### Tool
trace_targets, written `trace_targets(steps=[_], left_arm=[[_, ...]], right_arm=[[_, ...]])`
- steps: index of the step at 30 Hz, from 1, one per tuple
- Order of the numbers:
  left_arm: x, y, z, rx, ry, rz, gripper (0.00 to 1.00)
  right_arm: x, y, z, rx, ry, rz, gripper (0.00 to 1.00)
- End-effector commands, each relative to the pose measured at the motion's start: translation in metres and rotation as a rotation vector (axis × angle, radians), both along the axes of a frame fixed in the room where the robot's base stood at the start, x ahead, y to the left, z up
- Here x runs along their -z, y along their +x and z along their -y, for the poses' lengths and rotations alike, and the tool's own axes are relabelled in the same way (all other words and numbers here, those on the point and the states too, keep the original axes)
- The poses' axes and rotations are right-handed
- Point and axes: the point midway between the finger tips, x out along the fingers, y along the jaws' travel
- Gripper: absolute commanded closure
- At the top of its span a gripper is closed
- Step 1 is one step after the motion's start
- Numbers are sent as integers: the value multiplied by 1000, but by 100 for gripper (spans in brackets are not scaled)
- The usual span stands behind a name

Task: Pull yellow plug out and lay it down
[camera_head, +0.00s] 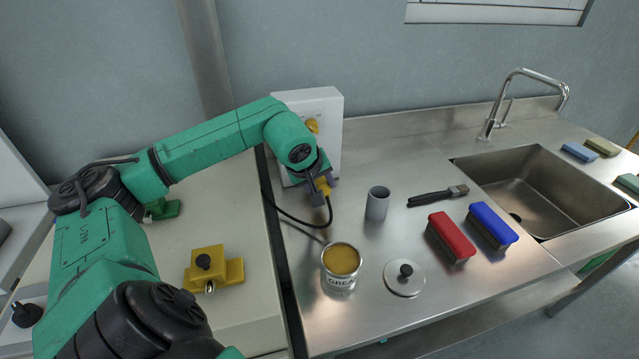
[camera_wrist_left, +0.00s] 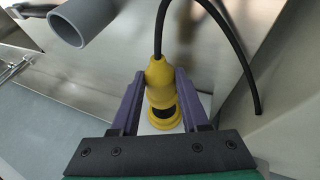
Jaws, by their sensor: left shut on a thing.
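The yellow plug (camera_head: 324,185) is at the front of the white box (camera_head: 332,150), with a black cable (camera_head: 300,222) leading from it. My left gripper (camera_head: 316,190) is shut on the plug. In the left wrist view the plug (camera_wrist_left: 158,75) sits between the two purple fingers, with a black band near its lower end and the cable (camera_wrist_left: 158,35) at its upper end. The socket area is hidden behind my gripper, so I cannot tell whether the plug is seated. My right gripper is not in view.
A yellow knob (camera_head: 312,125) is on the white box.

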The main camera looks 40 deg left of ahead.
Motion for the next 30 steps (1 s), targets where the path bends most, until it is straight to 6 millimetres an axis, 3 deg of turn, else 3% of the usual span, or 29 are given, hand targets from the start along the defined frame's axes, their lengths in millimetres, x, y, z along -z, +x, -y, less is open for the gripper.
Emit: trace_targets(steps=[16,30], left_arm=[[0,-15,21,0,1,0,100],[-2,-14,21,-1,0,1,100]], right_arm=[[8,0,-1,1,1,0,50],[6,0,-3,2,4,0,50]])
